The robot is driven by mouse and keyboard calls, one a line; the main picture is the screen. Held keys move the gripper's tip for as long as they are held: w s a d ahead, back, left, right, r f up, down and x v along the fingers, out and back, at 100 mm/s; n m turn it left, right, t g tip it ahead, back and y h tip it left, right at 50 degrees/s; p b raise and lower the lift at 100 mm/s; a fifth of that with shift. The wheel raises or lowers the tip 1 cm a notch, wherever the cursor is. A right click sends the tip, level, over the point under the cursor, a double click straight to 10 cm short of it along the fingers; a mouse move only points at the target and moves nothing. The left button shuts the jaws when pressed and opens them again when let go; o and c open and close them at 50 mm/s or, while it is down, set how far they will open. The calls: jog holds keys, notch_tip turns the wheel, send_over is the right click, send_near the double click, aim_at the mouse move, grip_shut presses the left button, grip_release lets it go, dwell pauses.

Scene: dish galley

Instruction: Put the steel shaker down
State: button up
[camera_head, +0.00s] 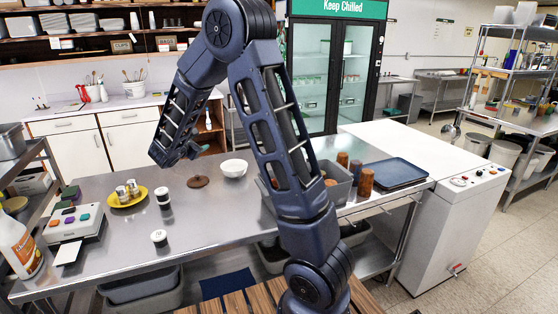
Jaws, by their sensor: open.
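Two small steel shakers, one at the left (121,193) and one at the right (133,187), stand upright side by side on a yellow plate (127,203) on the left part of the steel table (205,222). I cannot tell which one the task means. My gripper (183,154) is above the back of the table, to the right of and higher than the plate. It is open, small in view and partly hidden by my forearm. I see nothing held in it.
Two white jars with dark bands, a back one (163,196) and a front one (159,238), a brown lid (198,182) and a white bowl (234,168) stand on the table. A blue tray (396,172) lies at the right. The table's front middle is clear.

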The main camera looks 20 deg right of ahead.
jog(key=s+d+r+m+g, duration=0.35)
jog(key=s+d+m, duration=0.25)
jog(key=s+d, duration=0.35)
jog(key=s+d+r+m+g, duration=0.3)
jog(key=s+d+m+g, duration=0.25)
jog(key=s+d, duration=0.4)
jog(key=s+m+t+y, duration=0.1)
jog(key=s+m+y, duration=0.8)
jog(key=s, duration=1.1)
jog(key=shift+s+a+r+m, duration=0.25)
jog(key=shift+s+r+m, duration=0.1)
jog(key=shift+m, duration=0.7)
